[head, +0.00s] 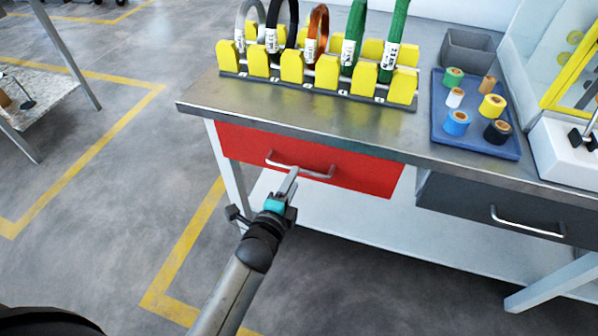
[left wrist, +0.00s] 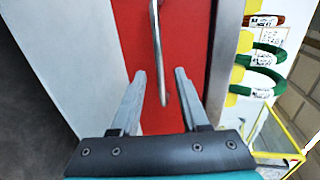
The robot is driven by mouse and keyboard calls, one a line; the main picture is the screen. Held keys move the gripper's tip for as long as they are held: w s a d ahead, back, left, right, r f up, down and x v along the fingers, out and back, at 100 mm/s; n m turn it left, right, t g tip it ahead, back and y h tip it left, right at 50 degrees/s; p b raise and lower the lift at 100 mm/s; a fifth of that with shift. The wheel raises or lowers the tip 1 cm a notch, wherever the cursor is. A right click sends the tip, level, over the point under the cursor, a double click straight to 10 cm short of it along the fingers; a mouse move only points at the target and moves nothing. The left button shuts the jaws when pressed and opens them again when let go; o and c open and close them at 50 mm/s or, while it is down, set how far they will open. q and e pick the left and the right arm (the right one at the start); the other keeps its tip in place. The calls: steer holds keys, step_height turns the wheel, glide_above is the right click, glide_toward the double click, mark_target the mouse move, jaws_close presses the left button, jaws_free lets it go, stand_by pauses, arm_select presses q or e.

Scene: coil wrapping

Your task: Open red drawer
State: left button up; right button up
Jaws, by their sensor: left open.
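The red drawer (head: 350,174) is under the left part of the metal workbench and looks closed. Its curved metal handle (head: 318,174) runs along its front. My left gripper (head: 292,172) is at the handle, toward its left part. In the left wrist view the red drawer front (left wrist: 190,30) fills the middle, and the handle (left wrist: 158,60) reaches down between the two open fingers of my left gripper (left wrist: 158,82). I cannot tell whether the fingers touch the handle. My right gripper is in neither view.
A dark grey drawer (head: 490,212) with its own handle is to the right. On the bench stand a yellow rack (head: 325,72) with several coils and a blue tray (head: 472,140) with several tape rolls. A white lower shelf (head: 350,215) is below.

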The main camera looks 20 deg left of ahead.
arm_select(q)
steer(key=shift+b+x, duration=0.9)
steer(key=shift+x, duration=1.75)
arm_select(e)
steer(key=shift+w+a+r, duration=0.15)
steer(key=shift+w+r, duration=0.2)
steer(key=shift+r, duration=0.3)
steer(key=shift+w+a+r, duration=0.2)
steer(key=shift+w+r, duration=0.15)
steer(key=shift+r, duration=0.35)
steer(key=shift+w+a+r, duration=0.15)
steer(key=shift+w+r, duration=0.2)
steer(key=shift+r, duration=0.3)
arm_select(q)
jaws_close()
